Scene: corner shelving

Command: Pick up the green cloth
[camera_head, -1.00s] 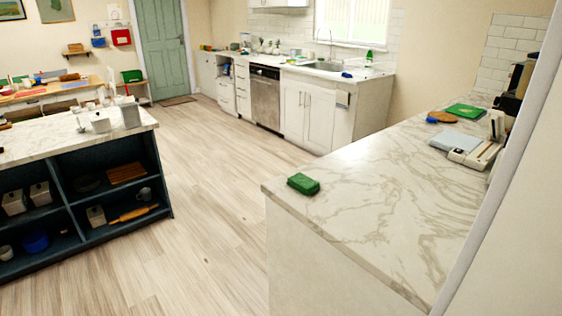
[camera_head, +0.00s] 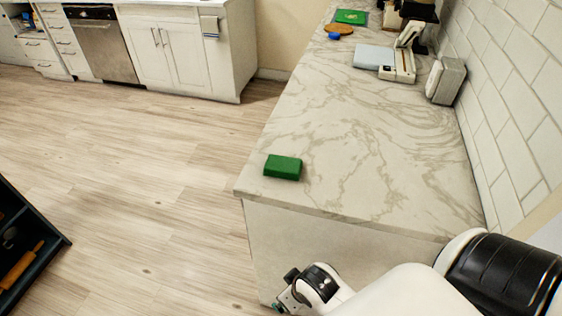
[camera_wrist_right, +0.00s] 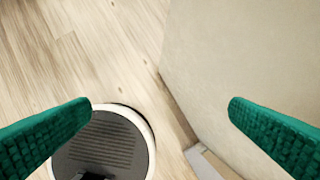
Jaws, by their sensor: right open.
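The green cloth (camera_head: 283,167), a small folded block shape, lies on the marble counter (camera_head: 350,150) near its front left corner. My right arm comes in at the lower right of the head view. Its gripper (camera_head: 282,305) is below the counter top, in front of the counter's end panel and apart from the cloth. In the right wrist view my right gripper (camera_wrist_right: 160,104) is open and empty, its two green-padded fingers spread wide. The cloth does not show in that view. My left gripper is in neither view.
Farther back on the counter are a white and grey appliance (camera_head: 398,64), a grey box (camera_head: 445,80), a green board (camera_head: 351,17) and a brown round item (camera_head: 339,29). A tiled wall (camera_head: 515,110) bounds the right. Open wooden floor (camera_head: 130,180) lies left.

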